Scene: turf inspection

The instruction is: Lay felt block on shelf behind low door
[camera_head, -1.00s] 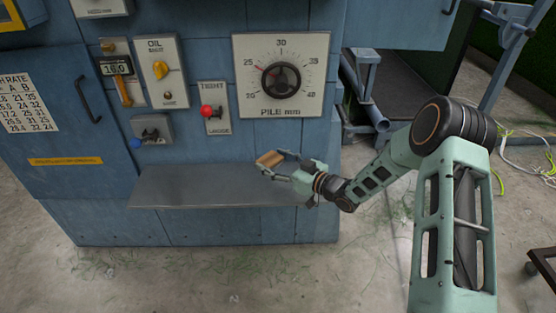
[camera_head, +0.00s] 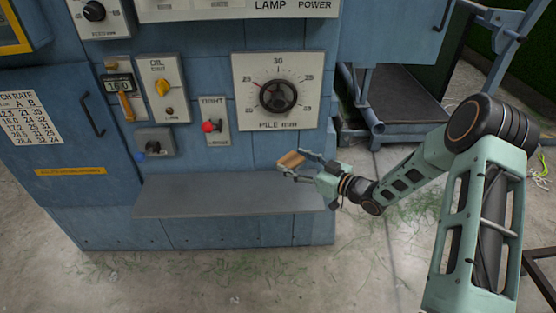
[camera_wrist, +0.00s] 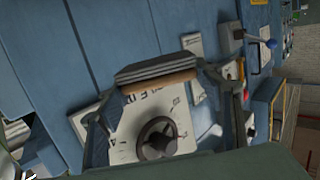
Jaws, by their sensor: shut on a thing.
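My gripper (camera_head: 296,164) is shut on the felt block (camera_head: 290,159), a small tan-brown piece held between the fingertips. It is in the air in front of the blue machine, below the pile dial and above the right part of a grey ledge (camera_head: 180,198). In the wrist view the block (camera_wrist: 155,78) lies across the fingers, with a grey face and a tan edge. A blue door (camera_head: 55,150) with a dark handle, at the left of the head view, looks shut. I cannot tell whether it is the low door; no shelf behind a door shows.
Another blue panel with a handle (camera_head: 447,14) is at upper right. Concrete floor with grass clippings lies in front.

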